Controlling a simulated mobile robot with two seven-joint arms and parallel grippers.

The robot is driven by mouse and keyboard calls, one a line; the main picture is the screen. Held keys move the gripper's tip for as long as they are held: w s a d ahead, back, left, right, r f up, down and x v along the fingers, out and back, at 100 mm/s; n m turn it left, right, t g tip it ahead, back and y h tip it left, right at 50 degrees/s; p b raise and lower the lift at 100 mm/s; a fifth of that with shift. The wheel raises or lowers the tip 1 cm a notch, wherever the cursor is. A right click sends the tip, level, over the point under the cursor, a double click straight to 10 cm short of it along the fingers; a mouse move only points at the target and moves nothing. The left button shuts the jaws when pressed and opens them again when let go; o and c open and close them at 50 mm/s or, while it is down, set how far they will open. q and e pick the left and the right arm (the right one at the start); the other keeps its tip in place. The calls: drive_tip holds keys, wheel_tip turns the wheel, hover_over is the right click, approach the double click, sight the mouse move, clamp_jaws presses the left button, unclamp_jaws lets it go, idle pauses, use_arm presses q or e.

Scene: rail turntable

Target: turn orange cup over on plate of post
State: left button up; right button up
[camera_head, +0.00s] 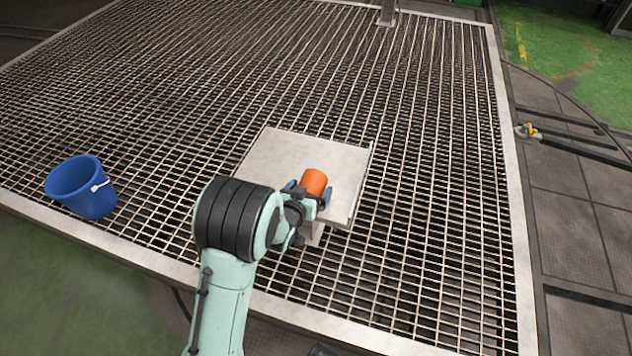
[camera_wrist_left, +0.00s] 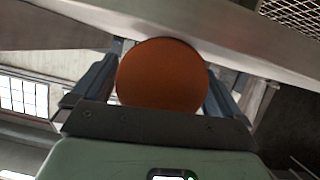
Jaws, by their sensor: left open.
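The orange cup (camera_head: 314,183) is at the near right part of the square pale plate (camera_head: 268,160) on the post (camera_head: 314,235). My left gripper (camera_head: 309,191) is open, with its fingers on either side of the cup. In the left wrist view, a round orange end of the cup (camera_wrist_left: 162,76) lies between the two spread fingers, and the plate's edge (camera_wrist_left: 235,38) runs across the top. I cannot tell whether that end is the base or the mouth, or whether the cup touches the plate. My right gripper is not in view.
A blue bucket (camera_head: 82,187) with a white handle stands on the grating at the left. The metal grating (camera_head: 430,180) around the plate is mostly clear. Its pale frame (camera_head: 512,210) edges the right side. A small post foot (camera_head: 387,14) stands at the far edge.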

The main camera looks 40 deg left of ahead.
use_arm(q)
drive_tip(key=shift+s, duration=0.1)
drive_tip(key=c, duration=1)
drive_tip(key=shift+c, duration=0.2)
drive_tip(key=shift+r, duration=0.15)
